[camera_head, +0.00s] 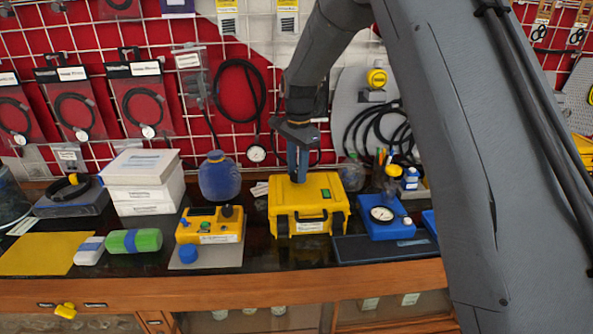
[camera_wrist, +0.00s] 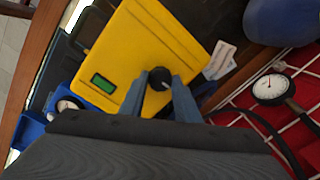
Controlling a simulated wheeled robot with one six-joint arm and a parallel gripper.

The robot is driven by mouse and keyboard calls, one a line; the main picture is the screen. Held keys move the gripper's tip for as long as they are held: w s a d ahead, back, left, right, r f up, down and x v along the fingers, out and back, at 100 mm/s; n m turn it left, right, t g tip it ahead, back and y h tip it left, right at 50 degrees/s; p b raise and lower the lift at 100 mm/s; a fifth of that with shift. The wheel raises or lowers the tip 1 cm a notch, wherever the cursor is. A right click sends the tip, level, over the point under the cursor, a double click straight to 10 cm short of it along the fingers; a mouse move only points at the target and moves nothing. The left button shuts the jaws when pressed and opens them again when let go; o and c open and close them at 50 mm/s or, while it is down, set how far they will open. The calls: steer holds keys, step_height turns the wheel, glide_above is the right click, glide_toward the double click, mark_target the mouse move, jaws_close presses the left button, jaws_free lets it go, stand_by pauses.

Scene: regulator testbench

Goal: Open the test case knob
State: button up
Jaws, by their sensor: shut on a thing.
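The yellow test case (camera_head: 310,199) stands closed on the dark bench top, with black latches and a handle at its front. In the wrist view its yellow lid (camera_wrist: 140,45) fills the upper middle, with a small green display (camera_wrist: 103,83). The round black knob (camera_wrist: 158,76) sits on the lid near its back edge. My gripper (camera_head: 297,174) reaches down from above onto the lid. In the wrist view its two blue fingers (camera_wrist: 159,84) are shut on the knob, one on each side. The knob is hidden by the fingers in the head view.
A yellow tester (camera_head: 208,226) and a blue jug (camera_head: 219,178) stand left of the case. A blue gauge box (camera_head: 384,220) stands right of it. Hoses and gauges hang on the wire grid behind. A dark mat (camera_head: 384,247) lies at front right.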

steer(key=n, duration=0.4)
steer(key=shift+w+b, duration=0.1)
steer(key=shift+b, duration=0.2)
steer(key=n, duration=0.4)
steer(key=shift+n, duration=0.4)
steer(key=n+b, duration=0.1)
steer(key=n, duration=0.3)
steer(key=shift+w+r+n, duration=0.1)
steer(key=shift+n, duration=0.2)
steer(key=shift+n+g, duration=0.3)
steer(key=shift+n, duration=1.3)
steer(key=o, duration=1)
steer(key=shift+o, duration=0.2)
steer(key=shift+d+r+b, duration=0.1)
steer(key=shift+r+b, duration=1.25)
steer(key=shift+r, duration=2.55)
